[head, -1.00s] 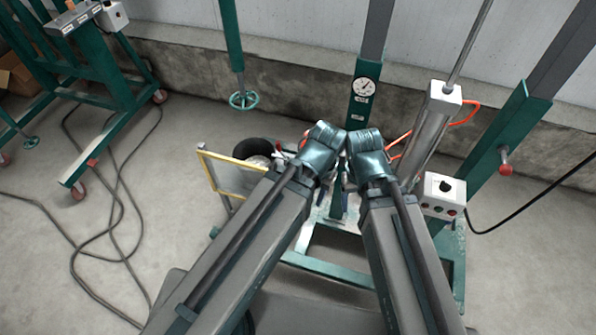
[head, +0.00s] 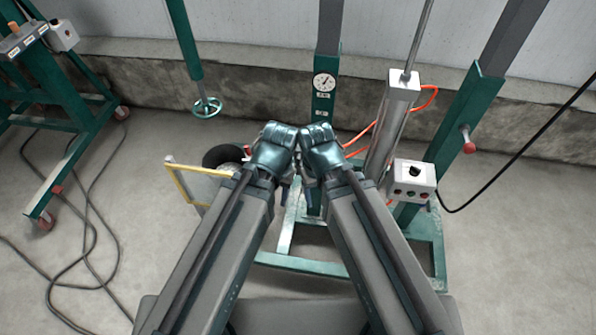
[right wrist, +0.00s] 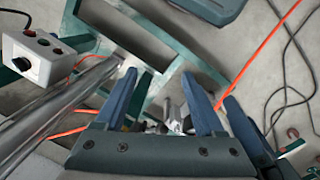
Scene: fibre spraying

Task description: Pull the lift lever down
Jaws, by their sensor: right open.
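A short lever with a red knob (head: 466,136) sticks out from the slanted green post at the right in the head view. I cannot tell for certain that it is the lift lever. Both my arms reach forward with their wrists close together, left of that knob and apart from it. My right gripper (right wrist: 162,100) is open in the right wrist view, with blue fingers spread and metal parts of the rig visible between them. My left gripper (head: 283,194) is mostly hidden behind its wrist in the head view.
A control box with a black knob and buttons (head: 413,182) stands right of my right arm, beside a metal cylinder (head: 390,125). A post with a gauge (head: 324,83) rises behind my wrists. A yellow-framed panel (head: 200,186) is left. Cables (head: 85,215) lie on the floor.

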